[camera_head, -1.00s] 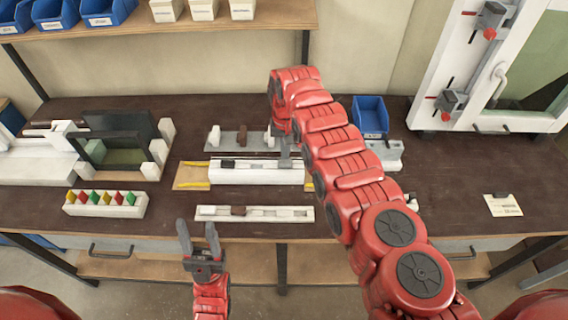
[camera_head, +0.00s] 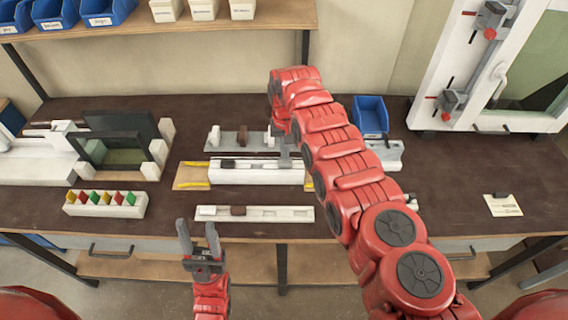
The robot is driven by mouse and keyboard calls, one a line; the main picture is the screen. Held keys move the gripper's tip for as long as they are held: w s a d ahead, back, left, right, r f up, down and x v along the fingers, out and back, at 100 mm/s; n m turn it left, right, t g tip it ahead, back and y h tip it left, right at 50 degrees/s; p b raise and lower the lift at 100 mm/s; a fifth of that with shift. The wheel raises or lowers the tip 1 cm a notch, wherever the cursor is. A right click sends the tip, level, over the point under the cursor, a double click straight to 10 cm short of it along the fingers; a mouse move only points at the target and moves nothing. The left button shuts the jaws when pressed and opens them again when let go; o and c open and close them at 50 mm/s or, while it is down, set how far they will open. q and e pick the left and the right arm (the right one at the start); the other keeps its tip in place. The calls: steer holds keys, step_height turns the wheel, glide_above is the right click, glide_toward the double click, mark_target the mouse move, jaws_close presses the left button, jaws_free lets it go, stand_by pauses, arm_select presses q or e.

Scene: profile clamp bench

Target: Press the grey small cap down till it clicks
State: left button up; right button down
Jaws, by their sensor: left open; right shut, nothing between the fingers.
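A white profile block (camera_head: 255,176) lies on a tan mat with yellow strips (camera_head: 193,177) in the middle of the bench. A dark brown piece (camera_head: 228,164) sits on its top at the left. My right gripper (camera_head: 285,164) is shut and empty, pointing down at the right part of the block's top. My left gripper (camera_head: 198,226) is open and empty in front of the bench edge.
A white rail (camera_head: 285,214) with a brown piece (camera_head: 238,210) lies in front. A grey plate with white posts (camera_head: 214,136) stands behind. At left are a rack of coloured pegs (camera_head: 105,207) and a dark frame (camera_head: 114,153). A blue bin (camera_head: 370,116) stands behind the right arm.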

mark_target(286, 162)
steer(key=shift+f, duration=0.2)
steer(key=shift+f+b, duration=0.45)
steer(key=shift+b, duration=0.2)
steer(key=shift+f+b, duration=0.45)
steer(key=shift+f, duration=0.05)
stand_by(0.3)
steer(key=shift+r+p, duration=1.25)
steer(key=shift+r, duration=0.35)
step_height(286, 162, up, 2)
steer(key=shift+r+p, duration=0.1)
steer(key=shift+p, duration=0.4)
steer(key=shift+r, duration=0.85)
